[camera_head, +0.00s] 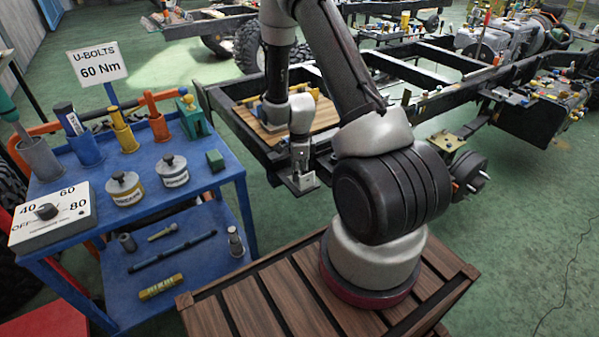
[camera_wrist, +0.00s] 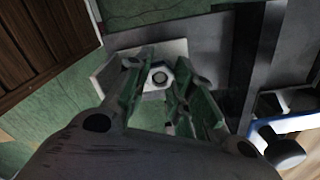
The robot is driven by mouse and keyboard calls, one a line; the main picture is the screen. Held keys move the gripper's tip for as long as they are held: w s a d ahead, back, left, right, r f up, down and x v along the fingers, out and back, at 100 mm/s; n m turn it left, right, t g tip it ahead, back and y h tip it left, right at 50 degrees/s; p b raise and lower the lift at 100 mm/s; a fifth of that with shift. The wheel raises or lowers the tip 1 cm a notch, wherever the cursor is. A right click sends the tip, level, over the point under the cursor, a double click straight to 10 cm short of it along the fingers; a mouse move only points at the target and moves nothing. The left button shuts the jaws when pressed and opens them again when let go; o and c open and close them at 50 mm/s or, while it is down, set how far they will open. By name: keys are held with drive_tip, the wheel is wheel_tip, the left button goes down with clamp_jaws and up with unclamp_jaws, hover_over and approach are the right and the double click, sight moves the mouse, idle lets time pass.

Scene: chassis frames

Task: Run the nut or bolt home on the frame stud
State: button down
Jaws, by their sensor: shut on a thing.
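My gripper (camera_head: 300,168) points down at a pale bracket plate (camera_head: 311,183) on the near side of the black chassis frame (camera_head: 243,122). In the wrist view the plate (camera_wrist: 178,50) lies under the fingertips. A small round grey nut or bolt head (camera_wrist: 160,77) shows between the two fingers of my gripper (camera_wrist: 161,72). The jaws are shut on it, at the plate. The stud cannot be told apart from it, and the thread is hidden. In the head view the fingers hide the nut or bolt.
A blue cart (camera_head: 225,165) at left holds tool cups, two lidded tins and a dial box (camera_head: 52,218) marked 40, 60, 80. A sign (camera_head: 97,66) reads U-BOLTS 60 Nm. A slatted wooden crate (camera_head: 235,308) stands in front. Green floor (camera_head: 530,230) is free at right.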

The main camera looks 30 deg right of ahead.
drive_tip(key=shift+m, duration=0.3)
drive_tip(key=m, duration=0.5)
drive_tip(key=shift+m, duration=0.4)
drive_tip(key=m, duration=0.6)
drive_tip(key=c, duration=1.1)
unclamp_jaws()
drive_tip(key=shift+c, duration=1.4)
